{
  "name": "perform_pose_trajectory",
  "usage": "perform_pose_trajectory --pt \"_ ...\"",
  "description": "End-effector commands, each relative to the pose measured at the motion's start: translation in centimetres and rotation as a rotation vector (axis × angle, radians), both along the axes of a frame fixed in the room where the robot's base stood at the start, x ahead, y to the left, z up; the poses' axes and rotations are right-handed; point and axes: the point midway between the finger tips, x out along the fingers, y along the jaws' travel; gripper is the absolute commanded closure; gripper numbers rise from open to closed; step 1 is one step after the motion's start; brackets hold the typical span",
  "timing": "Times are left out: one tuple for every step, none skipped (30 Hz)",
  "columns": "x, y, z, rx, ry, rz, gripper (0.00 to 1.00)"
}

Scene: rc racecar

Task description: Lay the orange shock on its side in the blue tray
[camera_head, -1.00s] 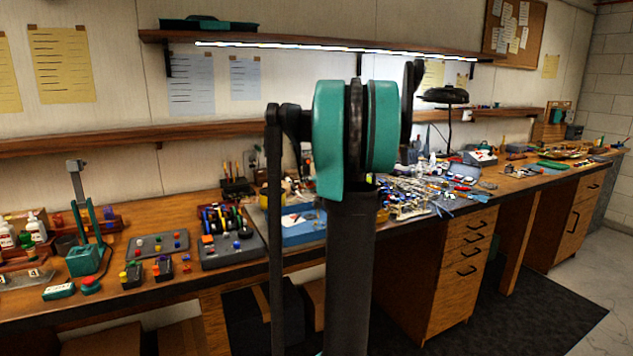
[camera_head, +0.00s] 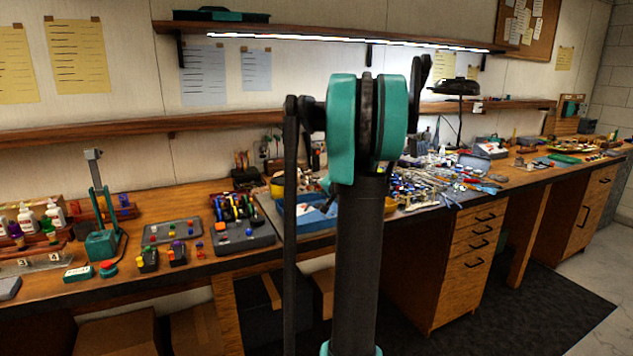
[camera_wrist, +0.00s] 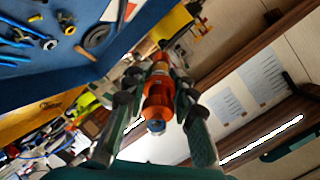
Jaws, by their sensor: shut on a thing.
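The orange shock (camera_wrist: 157,103) is between the fingers of my gripper (camera_wrist: 158,80) in the wrist view. The gripper is shut on it, and the shock's orange body runs lengthwise between the two fingers. A blue tray (camera_head: 312,223) sits on the bench in the head view, partly hidden behind my arm. My gripper and the shock are hidden behind my arm in the head view.
Left of the tray on the bench stand a grey block with coloured pieces (camera_head: 243,237) and a green press (camera_head: 103,243). A shelf (camera_head: 100,138) runs above the bench.

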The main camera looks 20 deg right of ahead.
Motion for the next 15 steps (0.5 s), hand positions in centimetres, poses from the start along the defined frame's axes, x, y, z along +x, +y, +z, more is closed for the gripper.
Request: perform_pose_trajectory --pt "0.0 0.0 -0.6 0.000 0.000 0.000 1.00" --pt "0.0 0.0 -0.9 0.000 0.000 0.000 1.00" --pt "0.0 0.0 -1.3 0.000 0.000 0.000 1.00" --pt "0.0 0.0 -1.6 0.000 0.000 0.000 1.00" --pt "0.0 0.0 -2.0 0.000 0.000 0.000 1.00" --pt "0.0 0.0 -2.4 0.000 0.000 0.000 1.00" --pt "0.1 0.0 -2.7 0.000 0.000 0.000 1.00" --pt "0.0 0.0 -3.1 0.000 0.000 0.000 1.00" --pt "0.0 0.0 -3.4 0.000 0.000 0.000 1.00" --pt "0.0 0.0 -3.7 0.000 0.000 0.000 1.00" --pt "0.0 0.0 -4.0 0.000 0.000 0.000 1.00" --pt "0.0 0.0 -4.3 0.000 0.000 0.000 1.00" --pt "0.0 0.0 -4.6 0.000 0.000 0.000 1.00" --pt "0.0 0.0 -4.8 0.000 0.000 0.000 1.00" --pt "0.0 0.0 -5.0 0.000 0.000 0.000 1.00"
